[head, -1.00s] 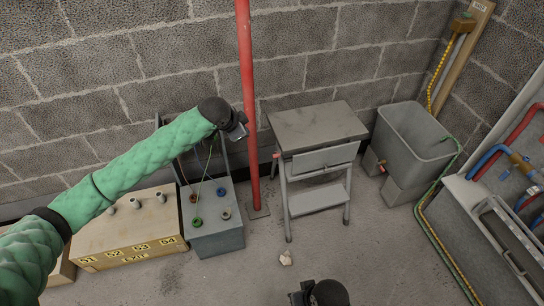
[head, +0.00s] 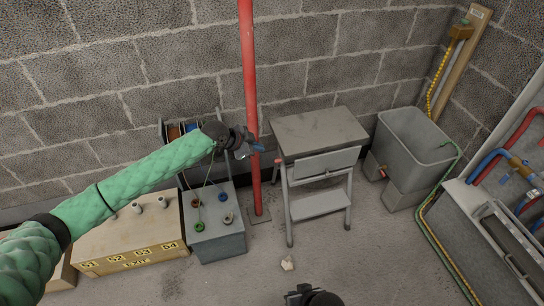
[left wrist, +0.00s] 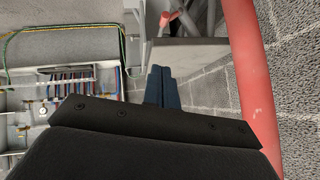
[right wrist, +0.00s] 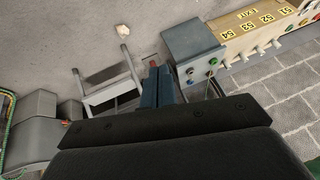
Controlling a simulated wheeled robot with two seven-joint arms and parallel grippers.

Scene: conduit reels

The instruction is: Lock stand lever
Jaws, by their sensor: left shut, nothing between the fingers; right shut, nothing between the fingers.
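A grey step stand (head: 318,130) stands against the block wall. A short red-tipped piece (head: 277,160), which may be the lever, sticks out at its upper left side. It also shows at the top of the left wrist view (left wrist: 167,18), beyond the fingertips and apart from them. My left gripper (head: 257,150) is shut and empty, in front of the red pipe (head: 248,80) and left of the stand. Its blue fingers lie together in the left wrist view (left wrist: 164,78). My right gripper (head: 297,293) is low in the head view; its fingers are shut and empty (right wrist: 156,80).
Reels (head: 174,131) in a frame stand behind a grey box (head: 218,243) with coloured sockets, partly hidden by my left arm. A wooden numbered box (head: 125,236) is at left, a grey tank (head: 412,140) at right. A pale lump (head: 287,263) lies on otherwise clear floor.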

